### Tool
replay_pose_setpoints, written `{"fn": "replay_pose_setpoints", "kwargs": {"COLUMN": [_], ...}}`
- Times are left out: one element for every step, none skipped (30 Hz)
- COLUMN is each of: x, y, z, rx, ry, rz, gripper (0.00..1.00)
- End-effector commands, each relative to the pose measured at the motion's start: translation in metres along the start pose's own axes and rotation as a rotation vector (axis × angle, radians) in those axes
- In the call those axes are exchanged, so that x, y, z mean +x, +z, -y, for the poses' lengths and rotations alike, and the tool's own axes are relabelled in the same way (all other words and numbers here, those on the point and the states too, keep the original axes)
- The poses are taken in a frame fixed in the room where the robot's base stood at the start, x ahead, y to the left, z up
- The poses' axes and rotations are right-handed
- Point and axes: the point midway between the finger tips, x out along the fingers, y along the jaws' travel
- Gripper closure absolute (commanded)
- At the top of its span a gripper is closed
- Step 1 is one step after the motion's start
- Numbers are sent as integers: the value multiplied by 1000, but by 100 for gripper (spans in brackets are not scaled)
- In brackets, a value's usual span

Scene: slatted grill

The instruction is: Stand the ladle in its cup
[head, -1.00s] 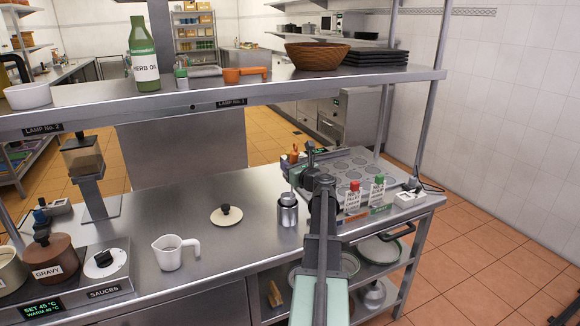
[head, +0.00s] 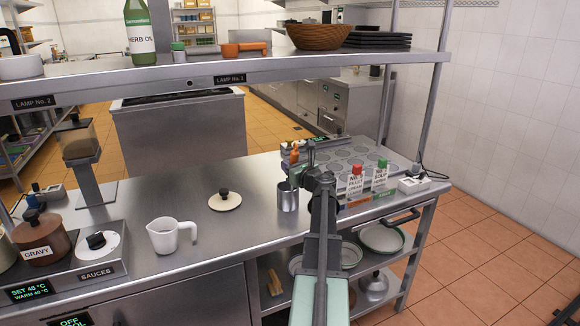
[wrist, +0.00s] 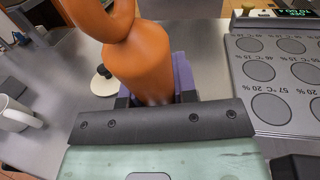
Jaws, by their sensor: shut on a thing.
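The steel cup (head: 288,198) stands upright on the counter, just left of my arm in the head view. My gripper (head: 298,174) is above the cup's rim. It is shut on the orange handle of the ladle (head: 295,153), whose looped end points up. The wrist view shows the ladle's handle (wrist: 140,62) large between the jaws of my gripper (wrist: 157,96). The ladle's lower end is not visible, and it seems to be down inside the cup. I cannot tell whether it touches the bottom.
A lid (head: 225,200) and a white jug (head: 170,236) are to the left. A shelf (head: 190,88) spans above.

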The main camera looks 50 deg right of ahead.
Motion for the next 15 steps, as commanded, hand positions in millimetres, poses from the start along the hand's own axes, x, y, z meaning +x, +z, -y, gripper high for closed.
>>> {"fn": "replay_pose_setpoints", "kwargs": {"x": [-2, -2, -2, -2, -2, -2, -2, -2, -2, -2, -2, -2, -2, -2, -2], "y": [-1, -1, -1, 0, 0, 0, 0, 0, -1, -1, -1, -1, -1, -1, -1], "z": [-1, -1, -1, -1, -1, -1, -1, -1, -1, -1, -1, 0, -1, 0, 0], "rx": [0, 0, 0, 0, 0, 0, 0, 0, 0, 0, 0, 0, 0, 0, 0], "ry": [0, 0, 0, 0, 0, 0, 0, 0, 0, 0, 0, 0, 0, 0, 0], "rz": [-1, -1, -1, -2, -2, -2, -2, -2, -2, -2, -2, -2, -1, -1, -1], "gripper": [100, 100, 100, 100, 100, 100, 100, 100, 100, 100, 69, 63, 58, 54, 48]}}
